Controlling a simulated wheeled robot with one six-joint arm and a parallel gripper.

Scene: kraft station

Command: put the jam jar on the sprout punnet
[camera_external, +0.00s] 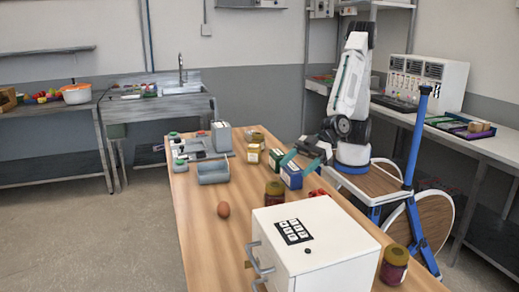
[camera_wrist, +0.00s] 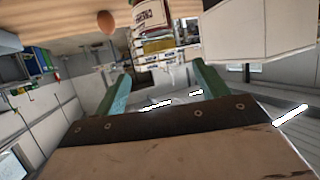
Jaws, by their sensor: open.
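A similar jar (camera_external: 394,266) stands right of the cabinet. I cannot tell which one the task means. No sprout punnet can be surely made out. My gripper (camera_external: 288,158) is over the table's right side, near the small boxes. In the wrist view my gripper (camera_wrist: 162,70) is open with nothing between its fingers. A labelled jar (camera_wrist: 148,14) shows beyond the fingertips, apart from them.
The white drawer cabinet (camera_external: 318,240) fills the table's near end. A blue box (camera_external: 291,176) and a yellow-and-white box (camera_external: 276,159) stand near the gripper. An egg (camera_external: 223,209) and a grey bin (camera_external: 213,173) lie further left. Table around the egg is clear.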

